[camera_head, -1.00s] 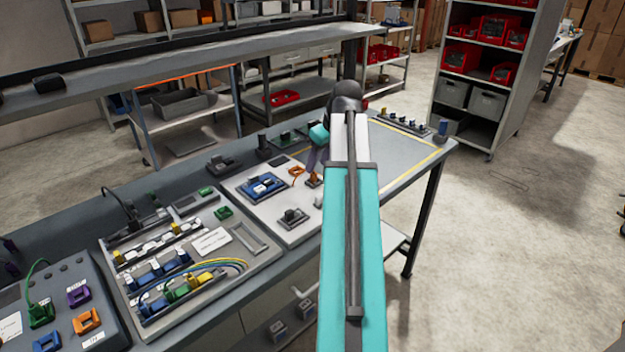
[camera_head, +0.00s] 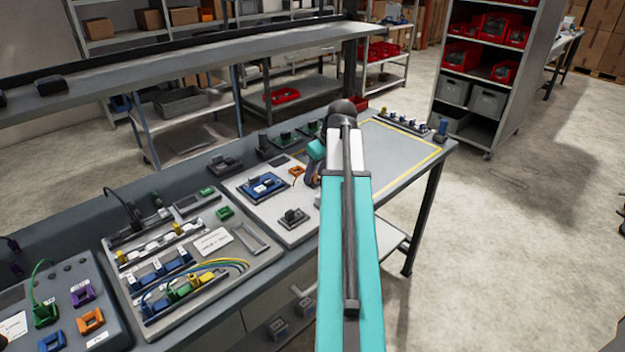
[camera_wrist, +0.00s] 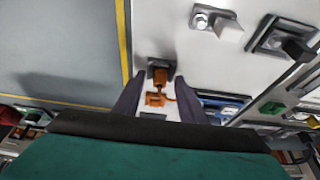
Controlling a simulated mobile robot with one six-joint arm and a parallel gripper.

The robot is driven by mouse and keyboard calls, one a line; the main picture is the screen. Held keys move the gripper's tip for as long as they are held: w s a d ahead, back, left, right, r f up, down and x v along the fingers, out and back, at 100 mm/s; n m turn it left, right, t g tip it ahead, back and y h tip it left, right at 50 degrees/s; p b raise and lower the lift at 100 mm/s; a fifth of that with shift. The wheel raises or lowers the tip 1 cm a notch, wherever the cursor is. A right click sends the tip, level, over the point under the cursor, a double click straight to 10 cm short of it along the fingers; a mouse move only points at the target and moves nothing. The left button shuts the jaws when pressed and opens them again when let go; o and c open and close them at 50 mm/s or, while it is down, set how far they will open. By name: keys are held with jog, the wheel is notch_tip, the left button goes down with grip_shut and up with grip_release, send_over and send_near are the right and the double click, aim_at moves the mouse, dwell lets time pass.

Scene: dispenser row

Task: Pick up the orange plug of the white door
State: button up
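The orange plug (camera_wrist: 160,77) sits at a dark socket on the white door (camera_wrist: 203,58), a flat pale panel, in the wrist view. A thin orange cord runs from it to an orange piece (camera_wrist: 154,99), which also shows in the head view (camera_head: 297,171). My gripper (camera_wrist: 160,84) is open, its two dark fingers on either side of the plug, with gaps visible. I cannot tell how far above the door the fingertips are. In the head view my arm and gripper (camera_head: 313,172) hide the plug; the door (camera_head: 245,203) lies flat on the bench.
A blue block (camera_head: 263,186) and a grey metal fitting (camera_head: 292,217) stand on the same door. Left of it is a panel of coloured connectors and wires (camera_head: 185,270). A yellow-outlined bare bench area (camera_head: 395,150) lies to the right.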

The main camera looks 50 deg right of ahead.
aim_at(316, 173)
grip_shut()
jog(key=shift+r, duration=0.1)
dwell(0.4)
jog(key=shift+r+b, duration=0.5)
jog(key=shift+r, duration=1.2)
jog(key=s+a+r+b, duration=0.1)
jog(key=s+b, duration=0.1)
jog(key=s, duration=1.4)
jog(key=shift+r, duration=0.2)
jog(key=shift+r+p, duration=0.85)
jog(key=shift+r, duration=0.3)
jog(key=shift+r+p, duration=1.05)
jog(key=shift+r, duration=0.35)
